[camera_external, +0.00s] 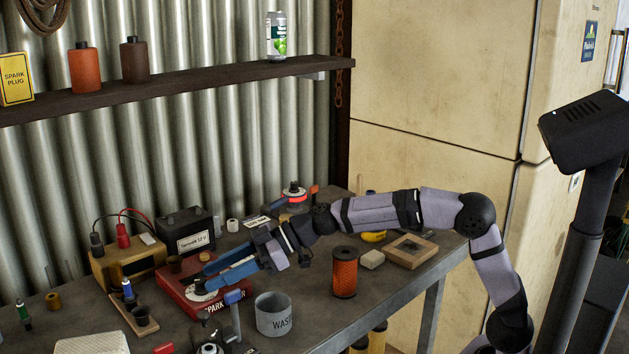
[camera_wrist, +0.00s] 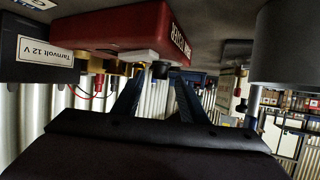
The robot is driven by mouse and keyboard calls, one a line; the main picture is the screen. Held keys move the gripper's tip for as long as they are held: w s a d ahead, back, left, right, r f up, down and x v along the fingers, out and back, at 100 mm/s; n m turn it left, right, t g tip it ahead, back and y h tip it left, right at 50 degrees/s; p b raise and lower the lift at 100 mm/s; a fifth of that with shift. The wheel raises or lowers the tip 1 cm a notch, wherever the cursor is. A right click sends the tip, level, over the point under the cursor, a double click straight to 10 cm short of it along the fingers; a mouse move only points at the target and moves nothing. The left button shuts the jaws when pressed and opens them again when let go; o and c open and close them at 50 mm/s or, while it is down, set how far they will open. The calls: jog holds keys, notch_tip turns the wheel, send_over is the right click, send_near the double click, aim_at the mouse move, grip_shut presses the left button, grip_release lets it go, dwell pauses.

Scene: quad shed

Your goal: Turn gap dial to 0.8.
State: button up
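The red spark tester box (camera_external: 178,298) sits on the bench with a pale round dial plate (camera_external: 206,295) on top. In the wrist view, which is upside down, the red box (camera_wrist: 115,30) fills the upper middle. A black knob (camera_wrist: 160,70) stands out from the pale plate. My gripper (camera_external: 204,277) has blue fingers reaching to the dial from the right. In the wrist view my gripper (camera_wrist: 156,84) is open, its fingers apart, with the knob in line with the gap just beyond the tips. Contact cannot be told. The dial's scale and setting are not readable.
A grey wash tin (camera_external: 274,316) and a blue-topped post (camera_external: 235,299) stand close by my gripper. A Tamvolt battery (camera_external: 186,233) and a tan box with red and black leads (camera_external: 128,262) stand behind. An orange filter (camera_external: 345,272) stands beneath my arm.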

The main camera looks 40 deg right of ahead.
aim_at(201, 285)
jog(key=shift+x, duration=1.25)
jog(key=shift+r, duration=0.1)
grip_shut()
